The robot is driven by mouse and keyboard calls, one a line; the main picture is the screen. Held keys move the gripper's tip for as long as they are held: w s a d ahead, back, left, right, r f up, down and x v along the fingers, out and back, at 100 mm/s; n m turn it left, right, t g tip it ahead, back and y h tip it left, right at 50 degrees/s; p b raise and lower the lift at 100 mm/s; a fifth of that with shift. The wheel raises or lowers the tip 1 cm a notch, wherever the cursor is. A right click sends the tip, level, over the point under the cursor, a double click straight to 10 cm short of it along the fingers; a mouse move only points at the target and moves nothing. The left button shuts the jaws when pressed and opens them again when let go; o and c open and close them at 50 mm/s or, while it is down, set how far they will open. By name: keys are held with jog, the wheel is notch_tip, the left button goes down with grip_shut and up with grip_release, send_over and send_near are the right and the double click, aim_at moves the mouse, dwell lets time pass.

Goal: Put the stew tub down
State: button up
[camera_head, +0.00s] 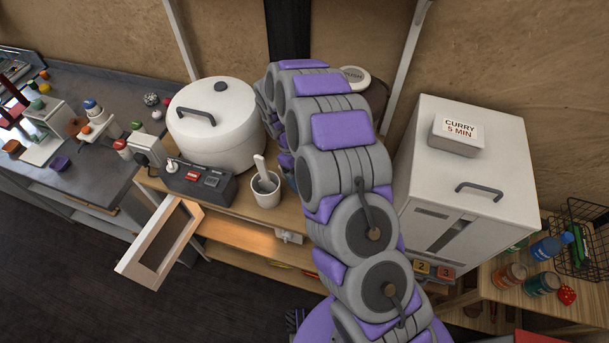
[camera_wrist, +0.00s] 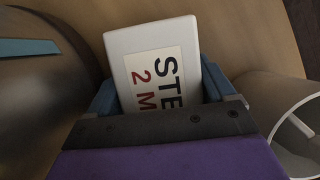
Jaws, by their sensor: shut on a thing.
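The stew tub (camera_wrist: 148,48) is a white box with a cream label in the wrist view, reading "STE" and "2 M" before my gripper hides the rest. My gripper (camera_wrist: 160,90) is shut on it, with a blue finger on each side. The tub is over or on a brown wooden surface (camera_wrist: 262,42); I cannot tell whether it touches. In the head view my own arm hides the tub and most of the gripper.
A white lidded pot (camera_head: 215,128) and a cup with a utensil (camera_head: 265,192) stand left of my arm, beside a switch box (camera_head: 200,183). A curry tub (camera_head: 457,134) sits on a white cabinet (camera_head: 470,175) at right.

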jog(key=shift+a, duration=0.1)
jog(key=o, duration=1)
jog(key=shift+a, duration=0.1)
jog(key=shift+o, duration=0.5)
